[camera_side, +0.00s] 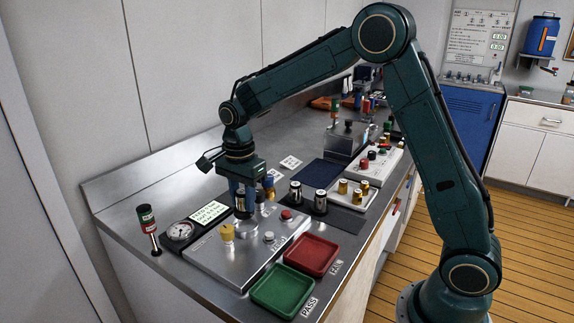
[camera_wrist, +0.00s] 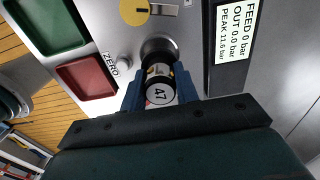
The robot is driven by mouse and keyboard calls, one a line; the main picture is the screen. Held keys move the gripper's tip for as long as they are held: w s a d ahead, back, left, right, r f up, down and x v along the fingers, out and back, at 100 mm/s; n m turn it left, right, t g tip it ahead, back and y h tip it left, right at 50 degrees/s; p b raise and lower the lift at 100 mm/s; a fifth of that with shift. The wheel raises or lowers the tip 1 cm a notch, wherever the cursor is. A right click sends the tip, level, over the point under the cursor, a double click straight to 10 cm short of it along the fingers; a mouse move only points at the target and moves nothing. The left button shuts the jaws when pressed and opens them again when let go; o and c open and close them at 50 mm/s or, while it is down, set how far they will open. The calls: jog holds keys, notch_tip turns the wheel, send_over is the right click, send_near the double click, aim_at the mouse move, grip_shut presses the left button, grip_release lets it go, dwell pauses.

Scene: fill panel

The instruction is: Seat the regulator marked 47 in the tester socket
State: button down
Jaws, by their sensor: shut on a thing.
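The regulator overlaps the socket's near rim there. I cannot tell whether it is in the socket or just above it. In the side view my gripper (camera_side: 241,204) points down over the tester panel (camera_side: 228,265), behind the yellow knob (camera_side: 227,232). The fingers hide most of the regulator and the socket.
A green tray (camera_side: 262,309) and a red tray (camera_side: 290,264) lie before the panel. A gauge (camera_side: 180,230) and display (camera_side: 208,213) stand left. Other regulators (camera_side: 320,201) stand right. The display (camera_wrist: 234,30) reads feed 0 bar, out 0.0 bar, peak 11.6 bar.

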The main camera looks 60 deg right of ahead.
aim_at(244, 211)
jog(key=shift+f, duration=2.1)
jog(key=c, duration=1.1)
grip_release()
jog(key=shift+o, duration=0.2)
jog(key=shift+r, duration=0.1)
notch_tip(244, 211, up, 11)
jog(key=shift+r, duration=0.4)
